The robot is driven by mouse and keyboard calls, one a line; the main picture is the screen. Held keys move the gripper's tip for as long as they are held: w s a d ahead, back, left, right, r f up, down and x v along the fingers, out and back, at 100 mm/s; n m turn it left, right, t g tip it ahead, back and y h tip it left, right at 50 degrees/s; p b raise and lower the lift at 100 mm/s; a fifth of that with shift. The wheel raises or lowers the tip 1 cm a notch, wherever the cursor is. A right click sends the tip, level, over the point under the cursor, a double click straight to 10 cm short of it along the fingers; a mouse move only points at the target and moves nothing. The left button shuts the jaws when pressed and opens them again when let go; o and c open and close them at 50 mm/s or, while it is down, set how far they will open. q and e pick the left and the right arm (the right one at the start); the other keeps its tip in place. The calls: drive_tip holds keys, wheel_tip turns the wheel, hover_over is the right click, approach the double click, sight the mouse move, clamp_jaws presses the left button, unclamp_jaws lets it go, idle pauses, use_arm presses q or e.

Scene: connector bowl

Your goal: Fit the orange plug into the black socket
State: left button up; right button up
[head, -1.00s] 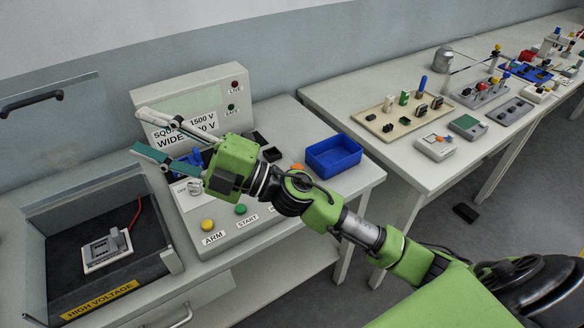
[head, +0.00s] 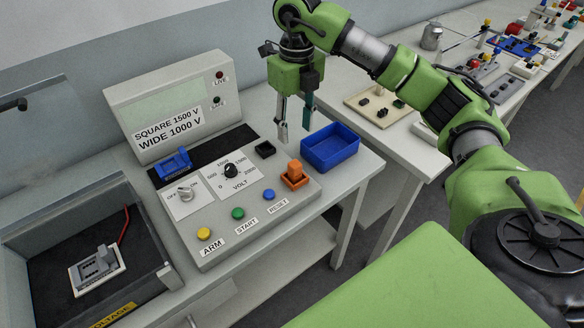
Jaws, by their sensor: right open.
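The orange plug (head: 295,170) stands upright at the right edge of the console, on or in a wider orange base. The black socket (head: 265,149) is a small open black box on the console, behind and left of the plug. My right gripper (head: 295,129) points down, its two fingers apart with nothing between them. In the picture it is above the plug and to the right of the socket; its exact height is hard to tell. My left gripper is not in view.
A blue bin (head: 331,150) stands right of the console. A blue connector (head: 172,163) sits at the console's back left. Knobs and coloured buttons cover the console front (head: 215,259). An open dark box with a grey device (head: 97,272) is at left.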

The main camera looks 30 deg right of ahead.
drive_tip(key=p, duration=0.2)
hover_over(295, 164)
wheel_tip(295, 164, down, 8)
drive_tip(key=shift+s+d+r, duration=0.1)
drive_tip(key=shift+f+p, duration=0.4)
drive_tip(key=shift+f, duration=0.1)
wheel_tip(295, 164, down, 4)
drive_tip(key=shift+r+p, duration=0.2)
drive_tip(key=shift+p, duration=0.7)
drive_tip(key=shift+f, duration=0.5)
drive_tip(key=shift+c, duration=0.3)
clamp_jaws()
